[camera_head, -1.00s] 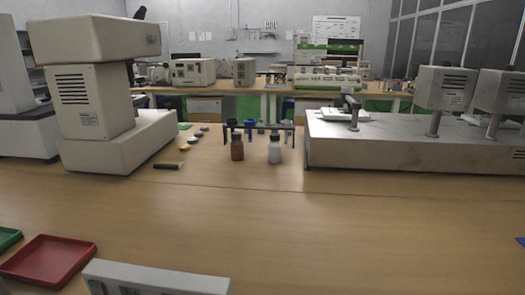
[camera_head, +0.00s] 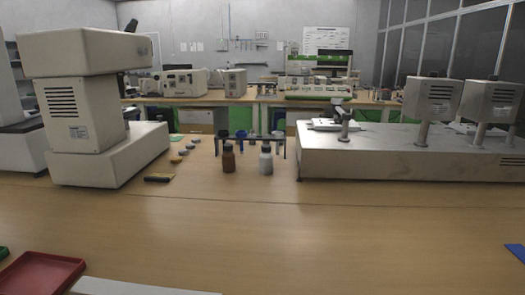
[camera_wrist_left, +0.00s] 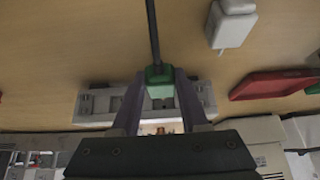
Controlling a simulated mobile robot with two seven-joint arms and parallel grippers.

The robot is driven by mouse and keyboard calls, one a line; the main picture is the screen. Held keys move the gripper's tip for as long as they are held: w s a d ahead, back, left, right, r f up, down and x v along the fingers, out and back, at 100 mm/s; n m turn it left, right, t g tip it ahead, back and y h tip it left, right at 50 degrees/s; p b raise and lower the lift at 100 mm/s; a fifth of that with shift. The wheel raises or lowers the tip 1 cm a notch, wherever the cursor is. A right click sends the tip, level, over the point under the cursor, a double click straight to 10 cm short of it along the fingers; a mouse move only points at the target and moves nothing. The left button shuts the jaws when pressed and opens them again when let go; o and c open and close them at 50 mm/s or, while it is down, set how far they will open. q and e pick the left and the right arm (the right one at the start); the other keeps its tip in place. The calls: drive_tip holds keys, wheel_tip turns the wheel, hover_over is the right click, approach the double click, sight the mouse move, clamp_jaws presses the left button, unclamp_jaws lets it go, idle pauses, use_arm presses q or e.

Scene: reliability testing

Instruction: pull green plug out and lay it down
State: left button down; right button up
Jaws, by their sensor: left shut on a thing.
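The green plug (camera_wrist_left: 158,76) with a dark cable shows in the left wrist view. My left gripper (camera_wrist_left: 160,84) is shut on it, one finger on each side. The light grey power strip (camera_wrist_left: 95,104) lies behind the plug and fingers in that view. I cannot tell whether the plug is in a socket or clear of the strip. In the head view only the top edge of the strip (camera_head: 140,287) shows at the bottom. Neither gripper shows in the head view, and my right gripper is not in view.
A red tray (camera_head: 42,272) lies at the lower left and also shows in the wrist view (camera_wrist_left: 268,84). A white plug-like block (camera_wrist_left: 232,24) lies on the table. Bottles (camera_head: 265,160) stand by a rack, between large instruments (camera_head: 85,110). The table's middle is clear.

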use_arm(q)
drive_tip(key=shift+f+b, duration=1)
drive_tip(key=shift+f, duration=0.5)
drive_tip(key=shift+c, duration=1.7)
unclamp_jaws()
drive_tip(key=p+v, duration=0.5)
drive_tip(key=v, duration=0.5)
drive_tip(key=shift+a, duration=0.1)
